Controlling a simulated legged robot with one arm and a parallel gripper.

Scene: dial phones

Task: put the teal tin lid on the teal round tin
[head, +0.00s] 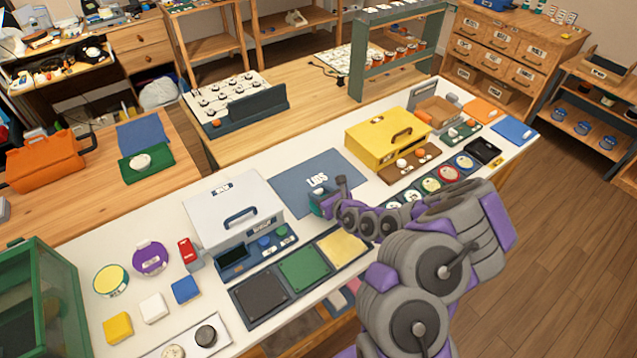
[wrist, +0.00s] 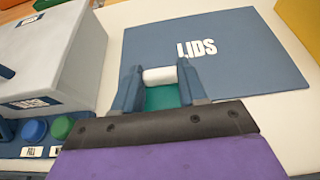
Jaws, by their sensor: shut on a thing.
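My gripper (wrist: 161,84) is shut on the teal tin lid (wrist: 163,98), with the lid's white knob between the fingers. The fingers and palm hide part of the lid. In the head view my gripper (head: 330,195) is over the near edge of the blue LIDS mat, and a bit of teal (head: 316,200) shows at its left side. I cannot make out the teal round tin in either view.
The blue LIDS mat (head: 300,186) is otherwise bare. A white box (head: 225,207) stands to its left and a yellow box (head: 380,138) to its right. Black, green and yellow pads (head: 303,268) lie in front. Purple (head: 150,258) and yellow (head: 110,280) round items are at the left.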

